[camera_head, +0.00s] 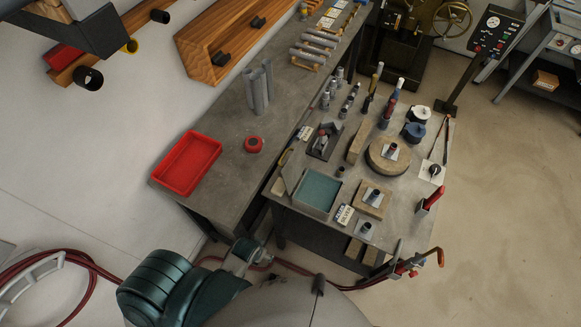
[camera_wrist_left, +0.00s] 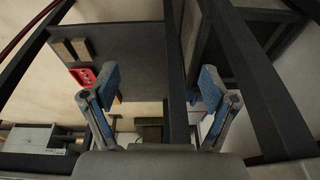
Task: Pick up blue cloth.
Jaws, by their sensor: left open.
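A small dark blue bundle (camera_head: 413,132) that may be the blue cloth sits near the right side of the grey workbench (camera_head: 405,205) in the head view, just below a white-topped piece. It is too small to tell for sure that it is cloth. My left gripper (camera_wrist_left: 160,97) is open in the left wrist view, its two blue-padded fingers spread with nothing held between them. It is among dark frame bars, and no blue cloth can be made out there. In the head view my left arm is low at the front, away from the blue bundle. My right gripper is not in view.
A red tray (camera_head: 186,163) and red tape roll (camera_head: 254,144) lie on the left bench. A teal-lined tray (camera_head: 316,191), a round wooden block (camera_head: 388,156) and several bottles crowd the workbench. Dark bars (camera_wrist_left: 178,75) run close beside my left gripper. Open floor lies right.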

